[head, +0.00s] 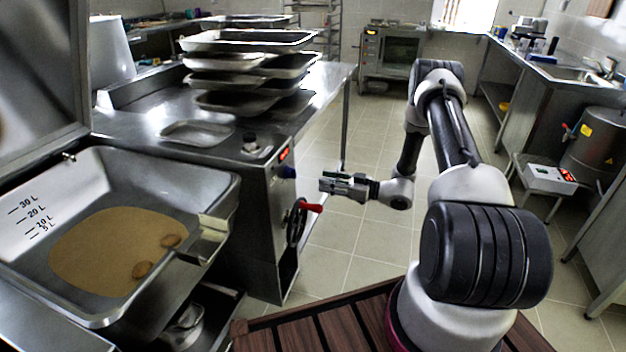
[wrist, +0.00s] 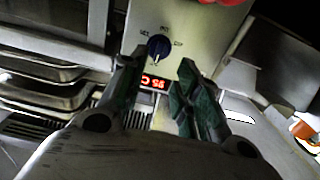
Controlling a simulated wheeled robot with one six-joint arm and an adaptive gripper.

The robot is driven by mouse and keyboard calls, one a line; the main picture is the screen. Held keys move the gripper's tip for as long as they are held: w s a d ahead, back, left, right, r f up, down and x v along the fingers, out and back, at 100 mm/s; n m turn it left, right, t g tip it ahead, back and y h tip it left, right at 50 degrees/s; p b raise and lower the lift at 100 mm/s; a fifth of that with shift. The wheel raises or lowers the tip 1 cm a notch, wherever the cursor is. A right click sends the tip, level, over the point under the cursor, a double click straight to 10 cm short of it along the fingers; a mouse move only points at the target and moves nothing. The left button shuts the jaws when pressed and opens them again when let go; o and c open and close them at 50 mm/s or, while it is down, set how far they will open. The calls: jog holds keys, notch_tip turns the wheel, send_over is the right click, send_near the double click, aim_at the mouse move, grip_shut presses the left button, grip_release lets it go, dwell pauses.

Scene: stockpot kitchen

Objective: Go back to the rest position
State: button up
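My gripper (head: 326,181) is held out to the left in the head view, in the air near the front control panel of the steel tilting pan. In the wrist view my gripper (wrist: 160,70) has its two green-and-black fingers apart, with nothing between them. Beyond the fingers I see the panel's blue knob (wrist: 158,47) and red digital display (wrist: 153,82). The red-handled crank wheel (head: 298,222) is below and left of the gripper in the head view. The gripper appears apart from both.
The tilting pan (head: 225,195) holds brown liquid with a few pieces in it. Stacked steel trays (head: 250,40) stand on the counter behind. A steel boiler (head: 597,145) and a small white box with a red display (head: 550,175) are at right. Tiled floor (head: 375,245) is clear between.

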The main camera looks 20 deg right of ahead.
jog(key=shift+v, duration=1.05)
